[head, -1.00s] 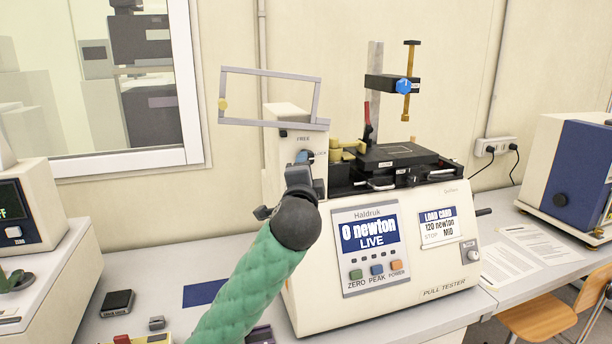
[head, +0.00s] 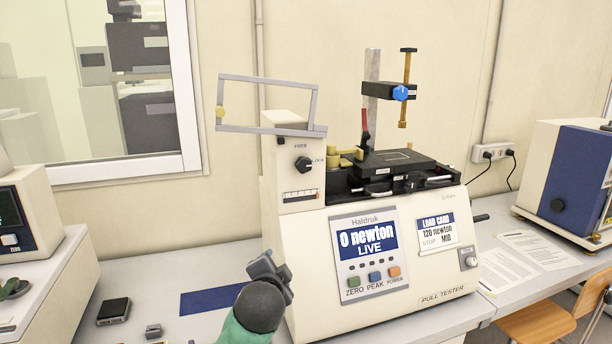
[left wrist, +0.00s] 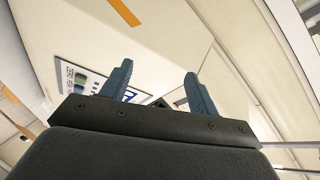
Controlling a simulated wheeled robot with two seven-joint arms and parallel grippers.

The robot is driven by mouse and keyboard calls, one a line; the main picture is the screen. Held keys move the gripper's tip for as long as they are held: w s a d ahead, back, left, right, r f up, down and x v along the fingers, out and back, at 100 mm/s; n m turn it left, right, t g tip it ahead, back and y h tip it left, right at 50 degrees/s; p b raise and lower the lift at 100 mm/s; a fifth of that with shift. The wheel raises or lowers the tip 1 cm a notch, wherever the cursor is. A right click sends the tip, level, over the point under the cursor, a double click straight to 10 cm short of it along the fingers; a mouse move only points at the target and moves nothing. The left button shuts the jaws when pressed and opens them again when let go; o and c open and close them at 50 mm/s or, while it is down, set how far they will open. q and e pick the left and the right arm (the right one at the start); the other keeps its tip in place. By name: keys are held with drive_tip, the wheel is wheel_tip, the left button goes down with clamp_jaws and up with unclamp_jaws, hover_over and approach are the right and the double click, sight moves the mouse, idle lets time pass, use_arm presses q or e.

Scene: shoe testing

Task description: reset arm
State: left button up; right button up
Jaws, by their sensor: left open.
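My left gripper (head: 270,272) is low in front of the pull tester, at the left of its front panel in the head view. In the left wrist view its two blue-grey fingers (left wrist: 158,88) stand apart with nothing between them. The pull tester (head: 400,290) is a cream machine whose display reads 0 newton, LIVE. A black knob (head: 303,163) on its upright housing is uncovered, with the gripper well below it. My right gripper is in neither view.
A blue mat (head: 212,298) and small dark blocks (head: 114,311) lie on the bench at left. A cream device (head: 28,212) stands at the far left and a blue-fronted one (head: 572,178) at the right. Papers (head: 505,262) lie right of the tester.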

use_arm(q)
drive_tip(key=s+a+f+n+g, duration=0.35)
drive_tip(key=s+f, duration=0.45)
drive_tip(key=f, duration=0.3)
drive_tip(key=s+a+f+n+g, duration=0.2)
drive_tip(key=s+a+f, duration=0.2)
drive_tip(key=s+f, duration=0.5)
drive_tip(key=s+a+f+n+g, duration=0.25)
drive_tip(key=s+f, duration=0.35)
drive_tip(key=s, duration=0.4)
drive_tip(key=s+a+f+n+g, duration=0.2)
drive_tip(key=s+a+f+g, duration=0.15)
drive_tip(key=s+f, duration=0.5)
wheel_tip(320, 180, down, 26)
drive_tip(key=b, duration=0.3)
drive_tip(key=s+f, duration=0.4)
drive_tip(key=f, duration=0.8)
drive_tip(key=s+d+f+g+b, duration=0.1)
drive_tip(key=s+f, duration=0.3)
drive_tip(key=f, duration=0.9)
drive_tip(key=shift+s+f, duration=0.15)
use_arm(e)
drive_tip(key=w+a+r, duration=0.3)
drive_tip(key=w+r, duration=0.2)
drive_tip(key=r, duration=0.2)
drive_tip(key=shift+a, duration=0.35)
